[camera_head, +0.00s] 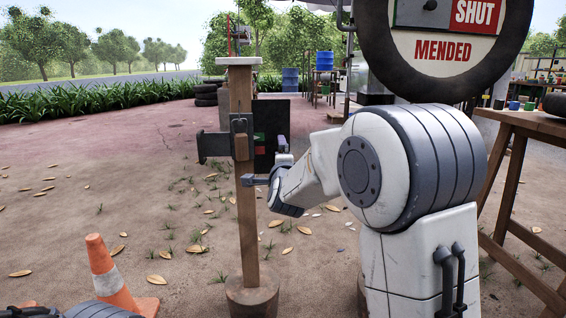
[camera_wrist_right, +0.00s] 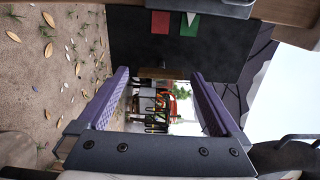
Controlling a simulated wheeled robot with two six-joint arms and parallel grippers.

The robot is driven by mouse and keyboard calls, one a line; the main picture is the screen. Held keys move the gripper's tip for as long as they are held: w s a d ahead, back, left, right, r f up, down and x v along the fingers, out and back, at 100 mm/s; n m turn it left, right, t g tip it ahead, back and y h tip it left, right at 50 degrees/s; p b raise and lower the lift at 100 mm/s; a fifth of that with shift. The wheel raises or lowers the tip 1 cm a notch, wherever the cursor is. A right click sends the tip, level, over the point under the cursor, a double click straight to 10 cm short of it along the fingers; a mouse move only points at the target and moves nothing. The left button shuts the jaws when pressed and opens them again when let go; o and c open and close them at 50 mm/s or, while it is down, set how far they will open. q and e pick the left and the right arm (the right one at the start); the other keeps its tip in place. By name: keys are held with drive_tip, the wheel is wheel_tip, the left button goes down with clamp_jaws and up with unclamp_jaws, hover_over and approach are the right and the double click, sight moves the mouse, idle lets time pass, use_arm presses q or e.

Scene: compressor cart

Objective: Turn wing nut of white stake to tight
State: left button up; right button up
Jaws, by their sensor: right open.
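A brown wooden post (camera_head: 247,215) with a white top plate (camera_head: 238,61) stands upright in a round base. A dark bracket with a small wooden block (camera_head: 241,147) sits on its upper part. I cannot make out a white stake or a wing nut for certain. A dark panel (camera_head: 284,122) is behind the post; in the right wrist view the panel (camera_wrist_right: 150,45) bears a red and a green patch. My right gripper (camera_head: 268,165) is open beside the post, just below the bracket. Its two purple-lined fingers (camera_wrist_right: 160,74) show wide apart, with nothing clearly gripped. My left gripper does not show.
An orange and white cone (camera_head: 103,270) stands at lower left. A wooden trestle table (camera_head: 535,124) is at right. A large round sign (camera_head: 445,48) reading "SHUT" and "MENDED" hangs above my right arm. Leaf-strewn ground (camera_head: 180,225) left of the post is mostly open.

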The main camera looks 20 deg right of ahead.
drive_tip(key=p+v, duration=0.2)
drive_tip(key=v, duration=0.7)
drive_tip(key=shift+s+a, duration=0.1)
drive_tip(key=shift+s, duration=0.05)
